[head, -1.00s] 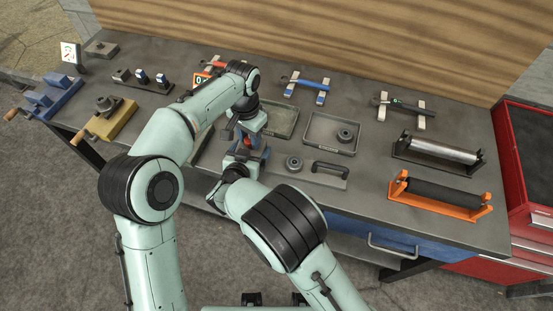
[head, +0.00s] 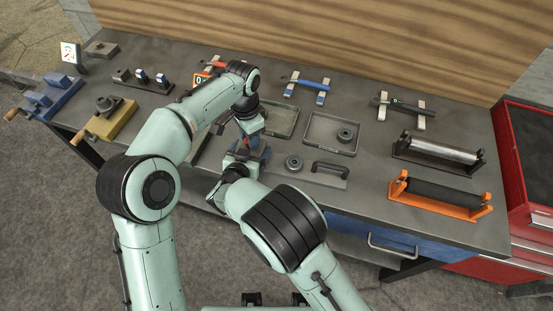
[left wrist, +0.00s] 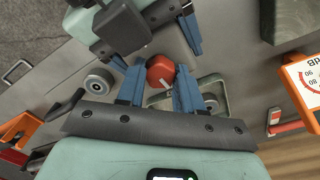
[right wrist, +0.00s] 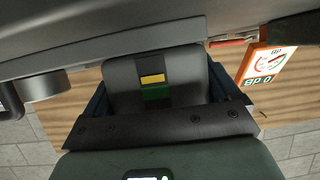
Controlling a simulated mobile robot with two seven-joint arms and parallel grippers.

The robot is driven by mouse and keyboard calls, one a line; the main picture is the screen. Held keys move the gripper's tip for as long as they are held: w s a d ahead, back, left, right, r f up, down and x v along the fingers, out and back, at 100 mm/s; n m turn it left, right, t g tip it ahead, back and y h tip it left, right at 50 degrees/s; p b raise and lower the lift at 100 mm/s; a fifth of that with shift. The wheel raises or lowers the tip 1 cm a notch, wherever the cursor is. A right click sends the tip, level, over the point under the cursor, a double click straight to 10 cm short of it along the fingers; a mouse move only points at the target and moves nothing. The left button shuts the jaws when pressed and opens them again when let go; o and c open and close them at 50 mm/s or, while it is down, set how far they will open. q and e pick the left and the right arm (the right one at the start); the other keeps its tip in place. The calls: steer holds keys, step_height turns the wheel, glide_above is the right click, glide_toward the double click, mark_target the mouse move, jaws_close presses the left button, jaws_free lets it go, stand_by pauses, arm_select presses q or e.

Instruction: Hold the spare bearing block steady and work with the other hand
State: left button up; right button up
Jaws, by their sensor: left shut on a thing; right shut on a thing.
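In the right wrist view, a grey block (right wrist: 125,75) with a yellow and green marking sits between the blue fingers of my right gripper (right wrist: 158,98), which is shut on it. It looks like the spare bearing block. In the left wrist view, a red round knob (left wrist: 160,72) with a white line sits between the blue fingers of my left gripper (left wrist: 158,88), which is shut on it. In the head view, my left gripper (head: 246,142) is close above my right gripper (head: 238,168). The arms mostly hide the block and knob there.
Two shallow trays (head: 309,143) lie behind the grippers, one with a grey ring (head: 345,134). Another ring (head: 293,162) and a plate with a black handle (head: 330,168) are just right. An orange roller stand (head: 440,208) is farther right. An orange-framed gauge (head: 200,79) stands behind my left arm.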

arm_select(q)
steer(key=shift+m, duration=1)
steer(key=shift+m, duration=0.9)
steer(key=shift+a+m, duration=0.1)
steer(key=shift+m, duration=0.8)
steer(key=o, duration=0.7)
steer(key=shift+r, duration=3)
